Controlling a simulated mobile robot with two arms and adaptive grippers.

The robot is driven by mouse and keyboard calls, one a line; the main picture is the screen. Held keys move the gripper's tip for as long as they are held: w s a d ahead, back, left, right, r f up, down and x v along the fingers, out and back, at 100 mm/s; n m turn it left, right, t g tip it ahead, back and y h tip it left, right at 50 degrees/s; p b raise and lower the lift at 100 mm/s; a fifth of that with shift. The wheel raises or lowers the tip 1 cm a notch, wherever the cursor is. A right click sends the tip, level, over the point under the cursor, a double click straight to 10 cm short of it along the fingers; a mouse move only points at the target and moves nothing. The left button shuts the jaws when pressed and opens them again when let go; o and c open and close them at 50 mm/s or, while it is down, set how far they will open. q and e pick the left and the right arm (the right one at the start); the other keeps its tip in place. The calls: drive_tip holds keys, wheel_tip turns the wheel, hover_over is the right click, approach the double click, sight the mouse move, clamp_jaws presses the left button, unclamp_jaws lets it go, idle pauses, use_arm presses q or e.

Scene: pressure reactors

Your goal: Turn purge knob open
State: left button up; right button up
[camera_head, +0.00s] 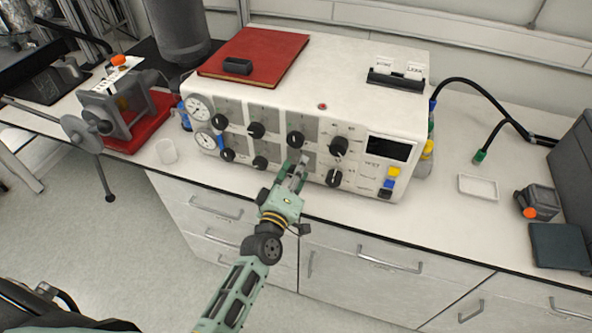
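The white reactor control box (375,103) stands on the bench, its front panel carrying two rows of black knobs. The upper row includes knobs at the left (256,130), middle (295,139) and right (338,146). Lower-row knobs show at the left (260,162) and right (333,177). Labels are too small to read, so I cannot tell which is the purge knob. My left gripper (298,170) is in front of the lower row, between those two knobs, and hides that part of the panel. Its finger opening and any contact are unclear. My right gripper is not in view.
A red book (265,55) lies on the box. Two gauges (200,107) are at its left end, a small display (388,148) at its right. Drawers (365,275) are below the bench edge.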

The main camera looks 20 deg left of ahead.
use_arm(q)
drive_tip(key=shift+o, duration=0.2)
drive_tip(key=shift+d+f, duration=0.1)
drive_tip(key=shift+d, duration=0.05)
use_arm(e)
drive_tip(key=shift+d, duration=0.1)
use_arm(q)
drive_tip(key=s, duration=1.2)
drive_tip(key=shift+a, duration=0.2)
